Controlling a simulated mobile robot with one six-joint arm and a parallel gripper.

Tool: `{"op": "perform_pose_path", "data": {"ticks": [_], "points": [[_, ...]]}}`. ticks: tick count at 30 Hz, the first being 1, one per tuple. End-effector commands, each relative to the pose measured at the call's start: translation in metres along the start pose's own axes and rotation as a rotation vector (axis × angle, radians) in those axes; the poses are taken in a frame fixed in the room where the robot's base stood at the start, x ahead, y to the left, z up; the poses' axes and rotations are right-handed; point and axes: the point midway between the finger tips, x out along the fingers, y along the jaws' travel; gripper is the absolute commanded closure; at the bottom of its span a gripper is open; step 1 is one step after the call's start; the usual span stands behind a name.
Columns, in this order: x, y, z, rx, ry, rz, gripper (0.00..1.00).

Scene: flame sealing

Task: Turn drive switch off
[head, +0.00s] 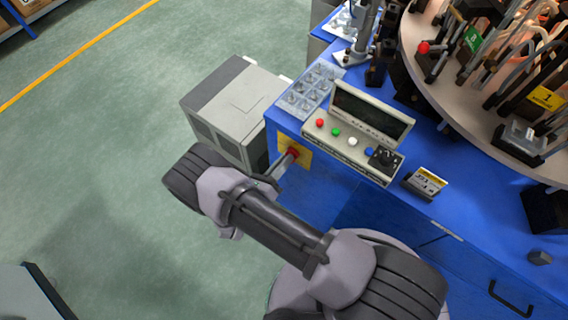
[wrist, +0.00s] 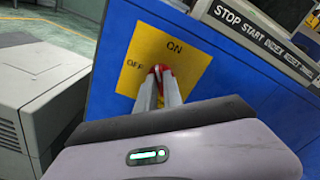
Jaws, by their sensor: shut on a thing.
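The drive switch (wrist: 167,72) is a red knob on a yellow plate (wrist: 190,62) marked ON at the top and OFF at the left, on the blue cabinet's side. My gripper (wrist: 159,78) is shut on the red knob, with its two pale fingers reaching straight to it. The fingers hide much of the knob, so I cannot tell which mark it points to. In the head view the switch (head: 293,151) shows small at the finger ends, in front of the yellow plate (head: 305,151).
A control box (head: 345,140) with coloured buttons stands on the blue cabinet (head: 350,212) above the switch. A grey unit (head: 228,105) stands on the floor close to the left. A round table (head: 440,75) with fixtures is at the upper right. Green floor at left is clear.

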Motion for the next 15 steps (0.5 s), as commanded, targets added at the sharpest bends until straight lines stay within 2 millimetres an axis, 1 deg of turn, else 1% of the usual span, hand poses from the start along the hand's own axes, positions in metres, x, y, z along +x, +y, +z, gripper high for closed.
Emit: {"op": "perform_pose_path", "data": {"ticks": [1,15], "points": [[-0.0001,0.002,-0.0031,-0.042,0.001,0.0,1.0],[-0.0001,0.0033,-0.0028,-0.486,0.001,0.001,1.0]]}}
